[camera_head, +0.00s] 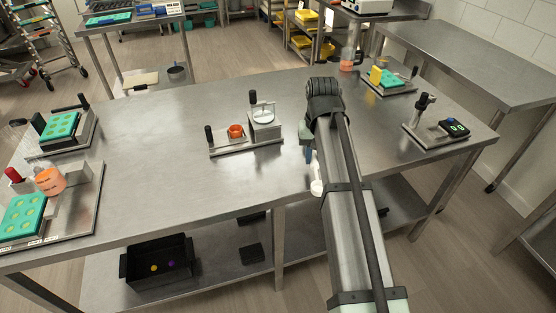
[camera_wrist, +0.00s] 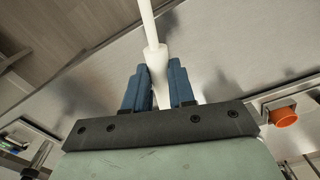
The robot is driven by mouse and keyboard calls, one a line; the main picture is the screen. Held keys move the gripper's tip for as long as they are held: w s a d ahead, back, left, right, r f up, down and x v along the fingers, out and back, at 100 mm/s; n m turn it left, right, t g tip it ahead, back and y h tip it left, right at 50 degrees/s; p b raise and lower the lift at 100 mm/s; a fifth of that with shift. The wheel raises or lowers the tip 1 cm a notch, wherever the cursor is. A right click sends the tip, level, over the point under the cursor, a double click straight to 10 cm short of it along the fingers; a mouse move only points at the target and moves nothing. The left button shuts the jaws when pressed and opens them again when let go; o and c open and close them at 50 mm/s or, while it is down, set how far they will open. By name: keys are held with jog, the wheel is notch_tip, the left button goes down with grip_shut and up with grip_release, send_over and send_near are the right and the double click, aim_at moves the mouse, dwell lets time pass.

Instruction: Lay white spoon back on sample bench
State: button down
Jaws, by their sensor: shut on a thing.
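The white spoon (camera_wrist: 157,62) shows in the wrist view as a white rod with a thicker part between the blue fingers. My gripper (camera_wrist: 158,78) is shut on that thicker part. The rod runs out past the top edge, so the spoon's far end is out of view. In the head view my arm hides most of the gripper; only a bluish finger (camera_head: 309,154) shows. A small white piece (camera_head: 317,187) beside my arm may be part of the spoon. The steel bench (camera_head: 170,165) lies beneath; I cannot tell whether the spoon touches it.
A plate with an orange cup (camera_head: 236,131) and a small metal device (camera_head: 264,122) stands left of my arm. A scale (camera_head: 453,127) and a teal mould (camera_head: 390,79) are at right. Teal moulds (camera_head: 60,127) stand at far left. The bench's left middle is clear.

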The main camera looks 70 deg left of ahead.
jog(key=s+a+r, duration=0.2)
jog(key=s+a, duration=0.4)
jog(key=r+m, duration=0.2)
jog(key=m, duration=0.3)
send_over(280, 156)
jog(key=shift+m, duration=0.3)
jog(key=shift+w+f, duration=0.1)
jog(key=shift+f, duration=5)
jog(key=c, duration=0.9)
grip_release()
jog(key=shift+f, duration=0.1)
jog(key=shift+c, duration=0.2)
notch_tip(280, 156, up, 12)
